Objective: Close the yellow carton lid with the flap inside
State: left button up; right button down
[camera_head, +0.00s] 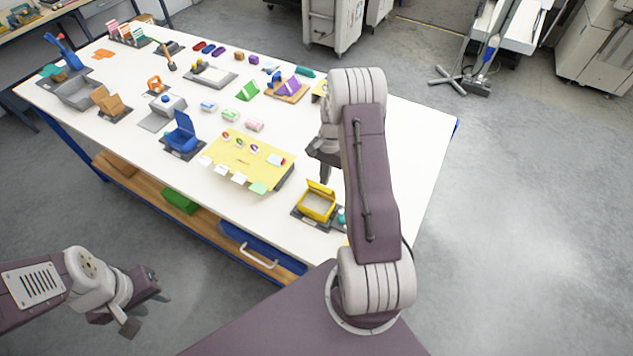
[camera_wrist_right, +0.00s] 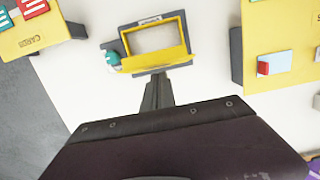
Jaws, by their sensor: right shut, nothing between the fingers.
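The yellow carton (camera_head: 315,207) stands on a dark base near the table's front edge. Its lid (camera_head: 322,187) is raised along the far side. In the right wrist view the carton (camera_wrist_right: 122,45) shows its open inside, with the lid (camera_wrist_right: 155,61) as a yellow strip on my gripper's side. I cannot make out the flap separately. My right gripper (camera_head: 325,178) is shut and empty, just beyond the lid; its fingertips (camera_wrist_right: 158,82) point at the lid, and contact cannot be told. My left gripper (camera_head: 146,312) is open and empty, off the table's front.
A teal-and-white item (camera_wrist_right: 112,58) sits beside the carton. A yellow board (camera_head: 235,168) with cards stands to its left, and a blue open box (camera_head: 182,137) farther left. Several small items fill the table's far left. The table's right end (camera_head: 420,150) is clear.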

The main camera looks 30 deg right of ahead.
aim_at(320, 186)
jog(key=shift+s+a+f, duration=0.15)
jog(key=shift+s+a, duration=0.1)
jog(key=shift+a, duration=0.2)
jog(key=shift+s+a+f, duration=0.1)
jog(key=shift+s+a, duration=0.1)
jog(key=shift+a, duration=0.3)
jog(key=shift+s+a+f, duration=0.3)
jog(key=shift+a+f, duration=0.05)
jog(key=shift+a, duration=0.15)
jog(key=shift+f, duration=0.1)
dwell(0.4)
jog(key=shift+s+a+f+b, duration=0.25)
jog(key=shift+a+f+b, duration=0.2)
jog(key=shift+f, duration=0.1)
dwell(0.3)
